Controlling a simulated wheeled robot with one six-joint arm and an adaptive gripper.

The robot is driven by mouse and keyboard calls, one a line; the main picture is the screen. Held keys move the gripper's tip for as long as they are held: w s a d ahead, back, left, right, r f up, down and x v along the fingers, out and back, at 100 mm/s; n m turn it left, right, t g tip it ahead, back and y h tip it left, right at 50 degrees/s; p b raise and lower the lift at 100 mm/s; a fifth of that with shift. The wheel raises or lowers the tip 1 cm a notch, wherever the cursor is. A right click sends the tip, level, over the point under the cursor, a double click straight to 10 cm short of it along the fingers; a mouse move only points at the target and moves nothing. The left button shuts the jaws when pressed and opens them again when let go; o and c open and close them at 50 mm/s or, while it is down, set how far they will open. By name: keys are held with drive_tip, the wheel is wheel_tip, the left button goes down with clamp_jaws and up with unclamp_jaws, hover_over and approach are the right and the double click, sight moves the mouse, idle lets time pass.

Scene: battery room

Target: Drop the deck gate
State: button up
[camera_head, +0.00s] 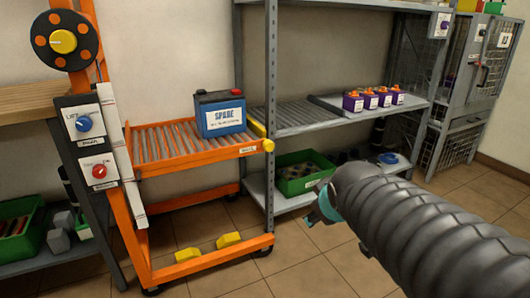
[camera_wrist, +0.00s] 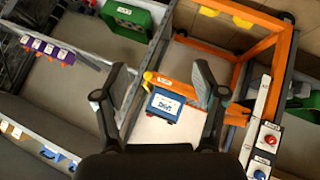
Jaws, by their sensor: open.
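The deck gate appears to be the yellow bar (camera_head: 257,128) at the right end of the orange cart's roller deck (camera_head: 165,147), beside the grey shelf. A yellow knob (camera_head: 268,145) sits at its front corner and shows in the wrist view (camera_wrist: 149,76). The bar looks raised along the deck edge; its exact position is hard to tell. A blue battery marked SPARE (camera_head: 221,116) stands upright on the deck near the gate and shows in the wrist view (camera_wrist: 164,107). My gripper (camera_wrist: 160,93) is open and empty, its fingers apart above the deck area. In the head view my arm hides most of it.
The grey shelf (camera_head: 305,118) holds several purple batteries (camera_head: 370,98). A green bin (camera_head: 303,174) sits on its lower level. The cart's post carries a blue knob (camera_head: 84,123) and a red knob (camera_head: 99,171). Yellow blocks (camera_head: 228,240) lie at the cart's base. Floor in front is clear.

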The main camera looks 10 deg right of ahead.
drive_tip(key=w+d+n+t+b, duration=0.25)
drive_tip(key=w+n, duration=0.35)
drive_tip(key=w, duration=0.8)
drive_tip(key=n+t+y+b, duration=0.4)
drive_tip(key=n+t+y, duration=0.25)
drive_tip(key=n, duration=1.25)
approach(270, 148)
drive_tip(key=shift+y, duration=0.25)
drive_tip(key=p+x, duration=0.1)
drive_tip(key=x, duration=0.9)
drive_tip(key=shift+w+p, duration=0.3)
drive_tip(key=shift+w, duration=0.1)
drive_tip(key=c, duration=1.1)
drive_tip(key=shift+c, duration=0.2)
